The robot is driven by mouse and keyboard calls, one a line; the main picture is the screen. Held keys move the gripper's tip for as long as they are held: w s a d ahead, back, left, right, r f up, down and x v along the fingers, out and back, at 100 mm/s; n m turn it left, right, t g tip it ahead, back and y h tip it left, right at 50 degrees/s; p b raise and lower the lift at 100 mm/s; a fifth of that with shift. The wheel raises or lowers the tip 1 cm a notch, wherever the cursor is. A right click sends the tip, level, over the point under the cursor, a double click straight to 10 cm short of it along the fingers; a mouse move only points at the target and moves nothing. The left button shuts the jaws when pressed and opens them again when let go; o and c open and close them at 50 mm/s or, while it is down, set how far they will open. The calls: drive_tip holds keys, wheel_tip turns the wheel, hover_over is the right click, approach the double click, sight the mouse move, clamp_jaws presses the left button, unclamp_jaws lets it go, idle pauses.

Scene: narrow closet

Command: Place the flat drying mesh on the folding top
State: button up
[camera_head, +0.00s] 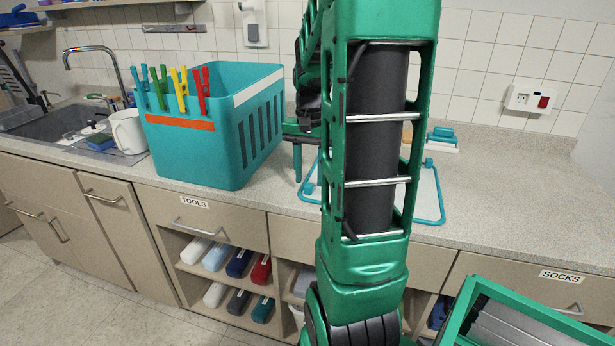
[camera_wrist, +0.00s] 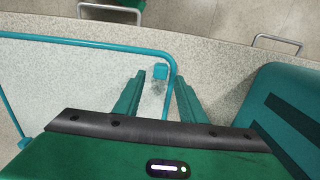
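The flat drying mesh, a pale panel in a thin teal frame (camera_head: 430,201), lies on the speckled grey counter. My arm hides its middle in the head view. In the wrist view its frame (camera_wrist: 90,40) shows at the left, with a rounded corner and a small teal block near my fingertips. My gripper (camera_wrist: 160,78) is open, with its two green fingers apart on either side of the frame's side rail. In the head view my gripper (camera_head: 298,165) is partly hidden beside the mesh's left edge. I cannot tell which surface is the folding top.
A teal basket (camera_head: 205,150) with coloured clips stands left of the mesh, close to my gripper; it also shows in the wrist view (camera_wrist: 290,110). A white mug (camera_head: 129,131) and sink (camera_head: 45,118) are farther left. The counter (camera_head: 500,190) right of the mesh is clear.

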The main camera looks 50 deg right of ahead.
wheel_tip(320, 180, up, 11)
drive_tip(key=s+a+f+n, duration=0.3)
drive_tip(key=s+a+f, duration=0.2)
drive_tip(key=s+a, duration=0.2)
drive_tip(key=s+a+f+n, duration=0.4)
drive_tip(key=s+a+f, duration=0.1)
drive_tip(key=a, duration=0.4)
drive_tip(key=shift+s+f, duration=0.3)
drive_tip(key=shift+s, duration=0.6)
drive_tip(key=shift+w+f, duration=0.35)
drive_tip(key=shift+w, duration=0.35)
drive_tip(key=shift+s+r, duration=0.1)
drive_tip(key=shift+s, duration=0.05)
drive_tip(key=shift+c, duration=0.7)
